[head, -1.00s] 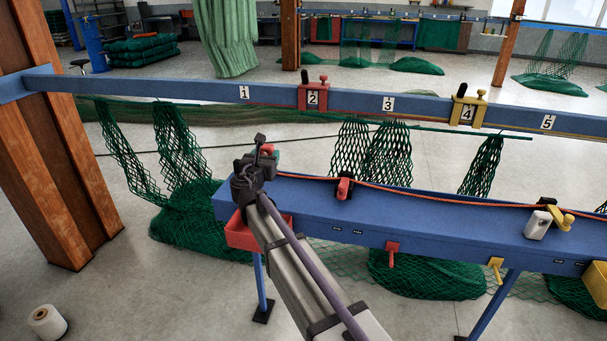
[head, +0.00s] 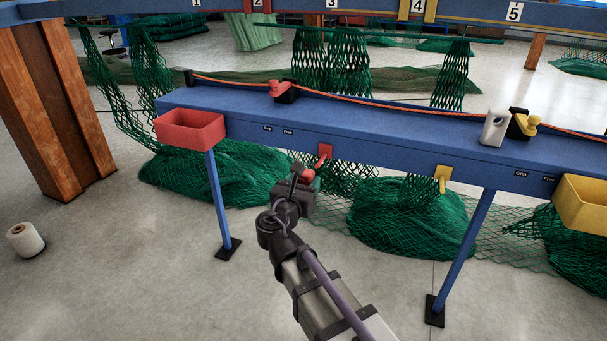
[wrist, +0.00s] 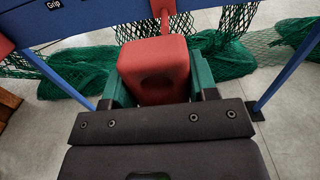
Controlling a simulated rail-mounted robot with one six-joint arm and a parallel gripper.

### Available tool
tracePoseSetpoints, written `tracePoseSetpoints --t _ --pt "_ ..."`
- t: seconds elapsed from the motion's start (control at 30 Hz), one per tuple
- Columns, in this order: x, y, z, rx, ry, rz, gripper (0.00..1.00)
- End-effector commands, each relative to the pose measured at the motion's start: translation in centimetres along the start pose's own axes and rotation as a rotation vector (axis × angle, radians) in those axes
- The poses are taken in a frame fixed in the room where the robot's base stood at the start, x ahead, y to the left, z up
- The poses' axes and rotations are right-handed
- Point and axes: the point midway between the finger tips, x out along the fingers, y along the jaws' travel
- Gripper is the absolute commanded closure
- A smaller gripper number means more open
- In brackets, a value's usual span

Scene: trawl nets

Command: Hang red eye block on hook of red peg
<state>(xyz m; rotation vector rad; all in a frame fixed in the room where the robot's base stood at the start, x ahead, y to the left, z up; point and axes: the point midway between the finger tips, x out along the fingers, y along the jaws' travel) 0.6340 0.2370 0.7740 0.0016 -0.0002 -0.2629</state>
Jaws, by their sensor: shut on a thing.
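My gripper (head: 304,180) is shut on the red eye block (wrist: 154,60), which sits between its green-faced fingers with a dark hollow facing the wrist camera. In the head view only a small part of the block (head: 308,175) shows past my gripper. The red peg (head: 325,152) sticks out from the front face of the blue bench. My gripper and the block are just in front of it, slightly below and left in the picture. A red strip that looks like the peg (wrist: 162,8) shows beyond the block in the wrist view. Its hook end is not clear, and no contact is visible.
The blue bench (head: 240,118) stands on blue legs, with a red bin (head: 190,128) left and a yellow bin (head: 585,200) right. A yellow peg (head: 441,178) is right of the red one. A pale block (head: 494,128) stands on top. Green nets (head: 410,220) hang and lie behind.

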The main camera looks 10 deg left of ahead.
Motion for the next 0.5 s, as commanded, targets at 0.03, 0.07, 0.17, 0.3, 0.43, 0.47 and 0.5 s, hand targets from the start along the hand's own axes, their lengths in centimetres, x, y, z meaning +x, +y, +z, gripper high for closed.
tracePoseSetpoints --t 0.03,0.07,0.17,0.3,0.43,0.47,0.5 --pt "-0.3 -0.1 -0.7 0.0 0.0 0.001 0.74" --pt "-0.4 -0.1 -0.7 0.0 0.0 0.001 0.74" --pt "-0.5 -0.2 -0.6 0.0 0.0 0.001 0.74" --pt "-0.2 -0.1 -0.6 0.0 0.0 0.0 0.74" --pt "0.4 -0.1 -0.6 0.0 0.0 -0.001 0.74" --pt "0.6 -0.1 -0.7 0.0 0.0 0.0 0.74" --pt "0.9 -0.1 -0.7 0.0 0.0 0.0 0.74"
